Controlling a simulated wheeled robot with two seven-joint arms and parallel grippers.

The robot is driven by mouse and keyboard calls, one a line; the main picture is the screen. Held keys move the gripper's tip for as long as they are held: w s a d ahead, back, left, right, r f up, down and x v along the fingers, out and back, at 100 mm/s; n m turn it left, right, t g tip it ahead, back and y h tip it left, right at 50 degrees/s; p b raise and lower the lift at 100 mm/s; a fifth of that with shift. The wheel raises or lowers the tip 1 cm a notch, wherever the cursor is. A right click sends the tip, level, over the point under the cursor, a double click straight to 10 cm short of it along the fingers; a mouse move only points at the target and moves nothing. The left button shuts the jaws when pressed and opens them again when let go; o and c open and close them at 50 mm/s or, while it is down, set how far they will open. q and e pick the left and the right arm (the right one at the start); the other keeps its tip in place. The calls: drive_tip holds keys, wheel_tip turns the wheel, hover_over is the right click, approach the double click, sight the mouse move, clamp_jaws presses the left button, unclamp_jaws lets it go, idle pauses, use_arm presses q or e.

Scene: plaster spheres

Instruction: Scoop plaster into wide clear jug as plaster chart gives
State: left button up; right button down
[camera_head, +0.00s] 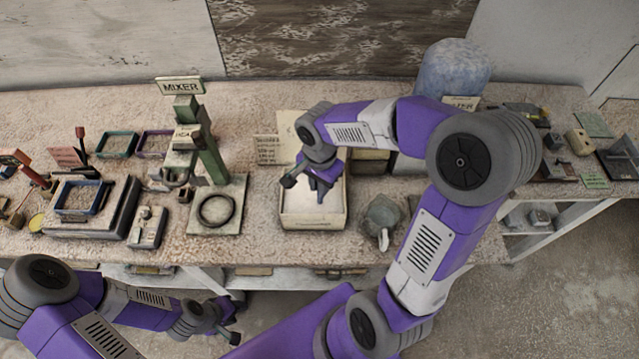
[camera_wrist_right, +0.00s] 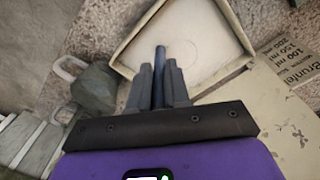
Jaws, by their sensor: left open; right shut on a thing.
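A shallow pale box (camera_head: 313,223) holds white plaster (camera_head: 312,203); its rim also shows in the right wrist view (camera_wrist_right: 228,28). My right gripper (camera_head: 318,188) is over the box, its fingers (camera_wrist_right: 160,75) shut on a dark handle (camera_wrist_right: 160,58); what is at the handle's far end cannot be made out. A grey-green jug (camera_head: 382,212) with a pale handle stands right of the box, also in the wrist view (camera_wrist_right: 95,90). A tan card (camera_head: 267,150) with written lines is behind the box; the wrist view shows lettered card with ml figures (camera_wrist_right: 295,62). My left gripper (camera_head: 232,326) is open and empty below the bench front.
A green stand with a MIXER sign (camera_head: 180,87) and a base with a dark ring (camera_head: 216,209) are left of the box. A scale with a blue tray (camera_head: 82,198) is further left. A large blue-grey domed thing (camera_head: 452,68) stands at the back right.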

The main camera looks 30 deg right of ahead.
wheel_tip(320, 180, up, 9)
drive_tip(key=p, duration=0.6)
drive_tip(key=shift+r, duration=0.15)
